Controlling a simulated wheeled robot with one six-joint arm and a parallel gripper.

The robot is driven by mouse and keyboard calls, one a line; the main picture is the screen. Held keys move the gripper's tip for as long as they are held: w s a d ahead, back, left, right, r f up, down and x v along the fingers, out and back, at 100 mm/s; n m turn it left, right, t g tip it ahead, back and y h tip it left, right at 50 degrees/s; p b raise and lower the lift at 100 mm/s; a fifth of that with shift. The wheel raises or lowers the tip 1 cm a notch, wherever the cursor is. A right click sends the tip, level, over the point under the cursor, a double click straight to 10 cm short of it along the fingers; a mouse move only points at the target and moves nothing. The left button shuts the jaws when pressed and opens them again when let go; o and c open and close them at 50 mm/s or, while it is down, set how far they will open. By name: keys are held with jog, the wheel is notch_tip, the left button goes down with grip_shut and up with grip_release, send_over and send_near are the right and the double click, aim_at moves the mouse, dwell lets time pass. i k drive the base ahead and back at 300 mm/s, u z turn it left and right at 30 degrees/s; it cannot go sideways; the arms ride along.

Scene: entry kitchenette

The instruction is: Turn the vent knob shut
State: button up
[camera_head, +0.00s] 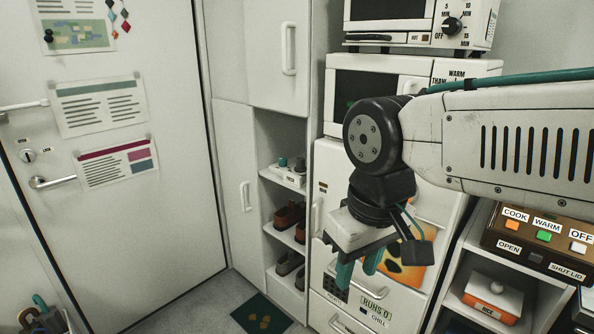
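No knob marked as a vent knob can be made out. The one clear knob is a black timer knob (451,26) on the upper oven, with minute marks and OFF around it. My gripper (356,272) hangs pointing down in front of the white fridge-like unit (330,180), well below that knob. Its two teal fingers are apart, with nothing seen between them. My arm and gripper hide part of the unit's front, including part of an orange picture (408,272).
A button panel (540,240) with COOK, WARM and OFF is at the right, above a shelf with an orange-and-white box (493,297). A shoe shelf (285,232) stands left of the unit. The door (100,230) is at left; a green mat (262,316) lies on the floor.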

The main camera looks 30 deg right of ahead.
aim_at(283, 161)
jog(key=u, duration=0.85)
jog(key=i, duration=1.65)
jog(key=z, duration=0.85)
jog(key=i, duration=0.25)
jog(key=z, duration=0.15)
